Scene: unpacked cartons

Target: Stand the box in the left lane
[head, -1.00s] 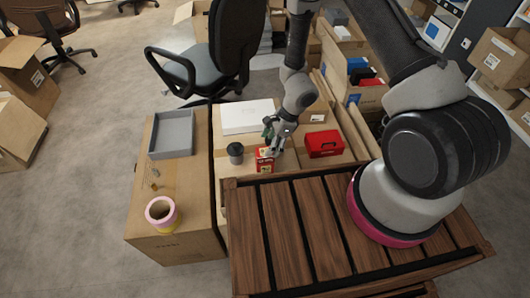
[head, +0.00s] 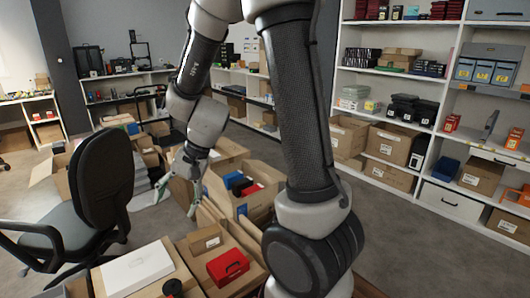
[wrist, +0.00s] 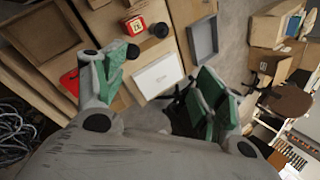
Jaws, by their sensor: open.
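The box, small, red and yellow (wrist: 134,25), is in the wrist view on the carton top beside a dark cup (wrist: 158,30). It is outside the head view. Whether it is upright is hard to tell. My gripper (head: 177,198) is raised in the air in the head view, left of the carton of blue and red boxes. I cannot make out a marked left lane in either view.
A white flat box (head: 137,267) and a red case (head: 227,267) lie on the carton tops. A grey tray (wrist: 203,42) is beyond the white box. An open carton (head: 240,205) holds blue and red boxes. An office chair (head: 98,180) stands at left; shelves line the back.

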